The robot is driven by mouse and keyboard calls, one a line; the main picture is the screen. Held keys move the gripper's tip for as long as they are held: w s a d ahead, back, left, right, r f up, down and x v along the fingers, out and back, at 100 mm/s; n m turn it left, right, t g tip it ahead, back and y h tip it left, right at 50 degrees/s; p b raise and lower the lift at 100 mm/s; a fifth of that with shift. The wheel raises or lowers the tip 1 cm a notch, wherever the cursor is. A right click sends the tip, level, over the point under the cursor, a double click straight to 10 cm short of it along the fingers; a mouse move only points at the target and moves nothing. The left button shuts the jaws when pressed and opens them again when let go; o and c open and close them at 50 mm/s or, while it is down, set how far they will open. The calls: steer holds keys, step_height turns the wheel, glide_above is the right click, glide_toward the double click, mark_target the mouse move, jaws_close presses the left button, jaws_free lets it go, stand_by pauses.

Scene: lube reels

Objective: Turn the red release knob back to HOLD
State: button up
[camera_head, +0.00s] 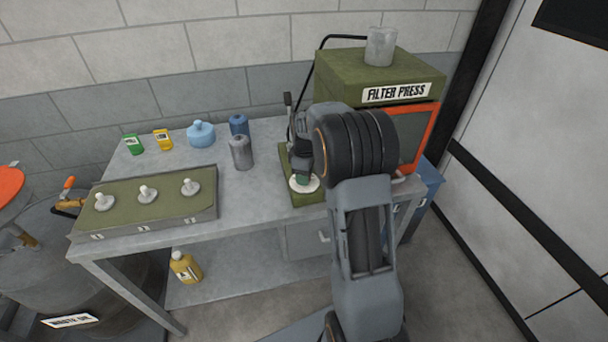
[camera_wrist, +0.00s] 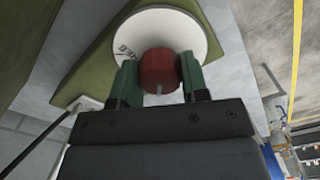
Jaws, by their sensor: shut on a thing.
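In the wrist view the red release knob (camera_wrist: 159,70) stands in front of a round white dial plate (camera_wrist: 186,22) on a green base (camera_wrist: 105,50). My gripper (camera_wrist: 159,78) has its two green fingers on either side of the knob and is shut on it. A small pale mark shows on the knob's near edge. In the head view the white dial plate (camera_head: 304,184) shows at the front of the green base (camera_head: 290,165).
A green FILTER PRESS box (camera_head: 385,72) with a grey cup (camera_head: 380,46) on top stands behind my arm. A green panel with white-topped knobs (camera_head: 148,205) sits on the table's left. Several bottles and cans, one blue (camera_head: 201,133), stand along the back.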

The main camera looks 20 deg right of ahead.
steer(key=o, duration=0.9)
step_height(320, 180, up, 14)
steer(key=shift+f+b, duration=0.1)
steer(key=shift+b, duration=0.25)
stand_by(0.4)
steer(key=shift+s+a+f+m+t, duration=0.65)
steer(key=shift+s+a+m, duration=1.05)
steer(key=shift+s, duration=1.9)
steer(key=shift+s+a+f+m+t, duration=0.65)
steer(key=shift+s+a+m, duration=1.05)
steer(key=shift+s, duration=1.95)
steer(key=shift+s+a+f+m+t, duration=0.65)
steer(key=shift+s+a+m, duration=1.05)
steer(key=shift+s, duration=1.9)
